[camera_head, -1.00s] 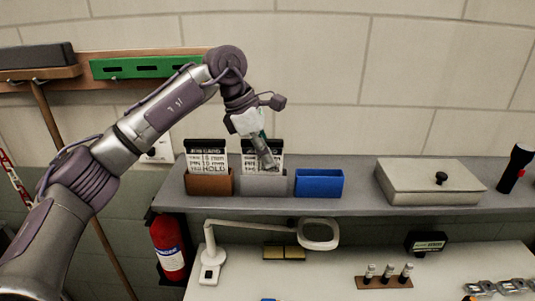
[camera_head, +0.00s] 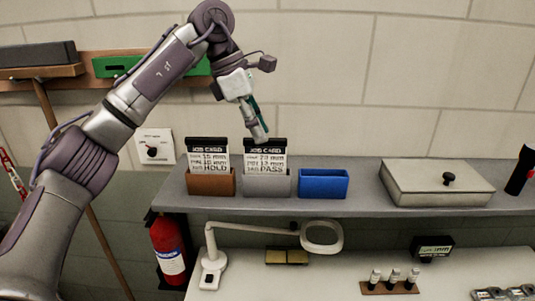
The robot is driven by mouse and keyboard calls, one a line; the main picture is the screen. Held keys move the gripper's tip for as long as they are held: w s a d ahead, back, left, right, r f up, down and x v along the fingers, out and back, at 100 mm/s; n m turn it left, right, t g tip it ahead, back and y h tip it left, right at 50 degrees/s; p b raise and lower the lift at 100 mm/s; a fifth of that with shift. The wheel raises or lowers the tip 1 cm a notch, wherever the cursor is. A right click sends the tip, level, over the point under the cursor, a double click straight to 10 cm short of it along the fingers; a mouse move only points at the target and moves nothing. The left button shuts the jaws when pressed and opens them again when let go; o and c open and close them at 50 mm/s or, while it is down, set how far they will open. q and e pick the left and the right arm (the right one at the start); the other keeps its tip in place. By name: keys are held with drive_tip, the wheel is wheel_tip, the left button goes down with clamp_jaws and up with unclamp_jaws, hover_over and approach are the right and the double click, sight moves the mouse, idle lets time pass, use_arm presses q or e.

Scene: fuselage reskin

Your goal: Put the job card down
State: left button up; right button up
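The blue holder (camera_head: 323,184) to the right shows no card. My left gripper (camera_head: 262,136) points down at the top edge of the PASS card, in front of the wall. Its fingertips are small here, and I cannot tell whether they are open or touch the card. My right gripper is not in view.
A pale lidded box (camera_head: 437,184) stands right of the holders on the shelf (camera_head: 370,202), with a dark torch (camera_head: 521,170) farther right. Below are a magnifier lamp (camera_head: 321,237), a small rack of vials (camera_head: 390,287) and a red extinguisher (camera_head: 168,250).

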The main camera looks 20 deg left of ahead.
use_arm(q)
drive_tip(key=v, duration=0.5)
drive_tip(key=shift+r+b, duration=0.15)
drive_tip(key=shift+b, duration=0.15)
